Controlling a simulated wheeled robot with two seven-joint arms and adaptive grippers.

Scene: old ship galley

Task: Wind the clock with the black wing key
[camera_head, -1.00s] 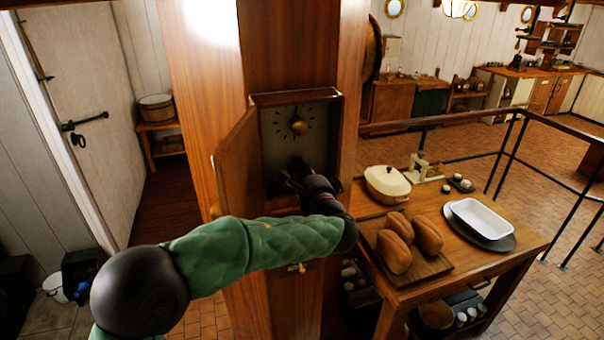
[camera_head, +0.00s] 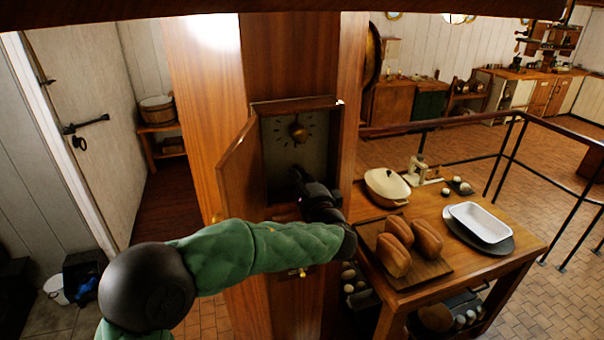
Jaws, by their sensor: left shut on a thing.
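The clock (camera_head: 285,150) is set in a tall wooden post, with a pale dial, tick marks and a round brass piece in its upper part. Its wooden door (camera_head: 240,172) stands open to the left. My left gripper (camera_head: 299,174) reaches into the lower part of the clock case, its dark fingers against the dial area. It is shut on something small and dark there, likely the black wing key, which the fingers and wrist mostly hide. I cannot tell whether the key sits in the dial. My right gripper is not in view.
A table (camera_head: 508,252) stands right of the post, with a board of loaves (camera_head: 397,250), a cream lidded pot (camera_head: 386,186) and a white dish (camera_head: 479,221). A black railing runs behind it. A brass knob (camera_head: 297,272) sits below the clock.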

